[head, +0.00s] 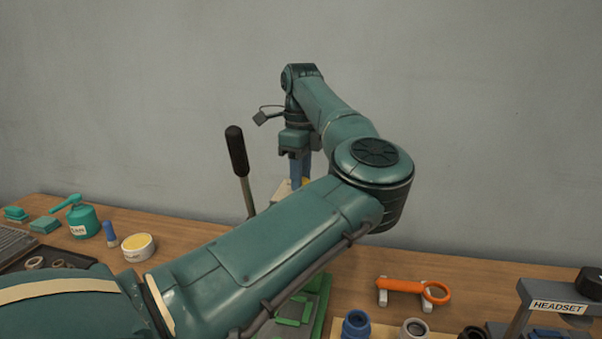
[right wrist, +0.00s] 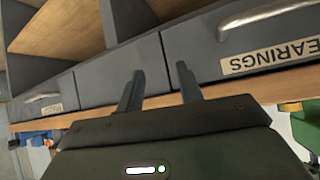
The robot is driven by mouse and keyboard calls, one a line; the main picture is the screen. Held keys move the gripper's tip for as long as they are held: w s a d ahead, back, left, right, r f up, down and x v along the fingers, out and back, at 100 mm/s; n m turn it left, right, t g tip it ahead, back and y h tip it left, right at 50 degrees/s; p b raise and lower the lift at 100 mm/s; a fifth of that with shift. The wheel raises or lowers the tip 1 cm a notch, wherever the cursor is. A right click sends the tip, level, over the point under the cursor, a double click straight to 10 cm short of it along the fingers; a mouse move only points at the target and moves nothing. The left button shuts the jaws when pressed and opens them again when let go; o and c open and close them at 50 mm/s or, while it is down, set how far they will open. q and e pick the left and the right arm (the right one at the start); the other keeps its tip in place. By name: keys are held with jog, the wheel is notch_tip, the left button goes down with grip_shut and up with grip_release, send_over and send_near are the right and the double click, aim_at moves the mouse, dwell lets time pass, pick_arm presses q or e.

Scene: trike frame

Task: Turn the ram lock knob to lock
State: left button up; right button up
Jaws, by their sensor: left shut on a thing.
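My left gripper (head: 296,154) points down at the back of the bench, over the press. It is shut on what seems to be the ram lock knob, but my own forearm hides the contact, so the knob's setting cannot be read. Blue and yellow parts show just below the jaws. The press lever with its black grip (head: 237,150) stands up left of the gripper, apart from it. The green press base (head: 318,303) shows below my forearm. My right gripper (right wrist: 160,68) is open and empty, in front of grey drawers.
A green oil can (head: 82,221), a blue cylinder (head: 110,234) and a round tin (head: 138,247) stand at left. An orange ring-ended tool (head: 400,286) rests at right, near a headset stand (head: 556,306). A bearings drawer (right wrist: 250,40) faces my right gripper.

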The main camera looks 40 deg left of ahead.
pick_arm(q)
jog(key=shift+a+r, duration=0.1)
jog(key=o, duration=1)
notch_tip(320, 180, up, 13)
dwell(0.4)
dwell(0.3)
